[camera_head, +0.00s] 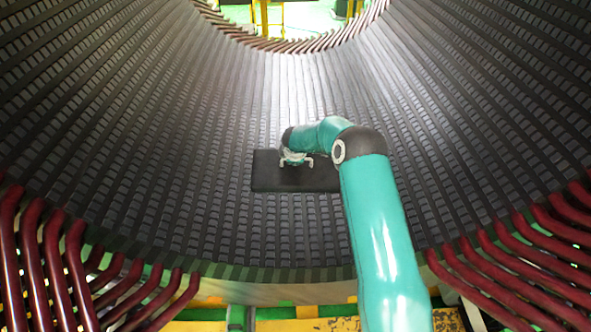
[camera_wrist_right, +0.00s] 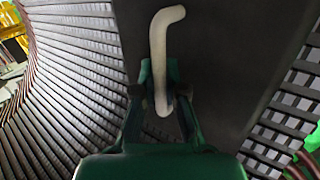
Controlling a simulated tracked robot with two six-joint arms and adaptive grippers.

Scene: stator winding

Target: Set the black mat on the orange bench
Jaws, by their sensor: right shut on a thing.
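The black mat (camera_head: 262,180) is a flat dark rectangle inside the ribbed bore in the head view. It fills much of the right wrist view (camera_wrist_right: 225,45). My right gripper (camera_head: 297,163) is over the mat. In the right wrist view my right gripper (camera_wrist_right: 163,88) is shut on a pale bent handle (camera_wrist_right: 158,45) that stands out against the mat. I cannot tell whether the mat rests on the bore or hangs just above it. My left gripper is out of view. I cannot make out the orange bench for certain.
The ribbed stator bore (camera_head: 130,150) curves up on both sides. Dark red bent bars (camera_head: 55,265) line its near edge at left and right (camera_head: 530,270). Yellow and orange surfaces (camera_head: 300,324) show below the near edge, and yellow frames (camera_head: 268,15) beyond the far opening.

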